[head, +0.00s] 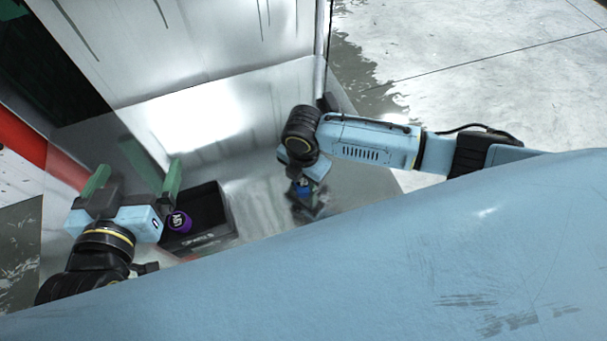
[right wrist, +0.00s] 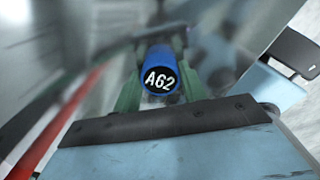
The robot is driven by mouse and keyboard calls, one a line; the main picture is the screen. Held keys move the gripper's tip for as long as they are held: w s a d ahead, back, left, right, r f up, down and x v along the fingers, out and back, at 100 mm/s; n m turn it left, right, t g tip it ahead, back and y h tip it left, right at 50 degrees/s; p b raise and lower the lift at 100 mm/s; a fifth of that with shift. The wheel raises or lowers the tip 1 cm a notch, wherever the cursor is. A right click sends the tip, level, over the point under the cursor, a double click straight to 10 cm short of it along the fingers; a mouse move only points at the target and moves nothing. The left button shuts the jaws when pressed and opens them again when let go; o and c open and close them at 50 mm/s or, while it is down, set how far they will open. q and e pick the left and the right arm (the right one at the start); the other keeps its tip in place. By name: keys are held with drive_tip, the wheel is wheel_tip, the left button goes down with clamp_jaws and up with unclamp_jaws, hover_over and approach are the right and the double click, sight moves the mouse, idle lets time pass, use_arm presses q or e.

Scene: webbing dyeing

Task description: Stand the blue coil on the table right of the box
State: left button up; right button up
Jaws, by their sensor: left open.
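The blue coil (right wrist: 160,72), marked A62 on its end, sits between the green fingers of my right gripper (right wrist: 160,90), which looks shut on it. In the head view the blue coil (head: 304,186) shows only in part below my right wrist, and my right gripper (head: 305,197) is to the right of the black box (head: 205,241). I cannot tell whether the coil touches the table. My left gripper (head: 138,168) is open and empty, left of the box.
A purple coil (head: 179,222) shows at the left part of the box, close to my left gripper. The metal table (head: 255,195) has bare room between the box and my right gripper. A shiny metal panel (head: 200,40) rises behind the table.

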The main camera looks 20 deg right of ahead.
drive_tip(key=o, duration=0.4)
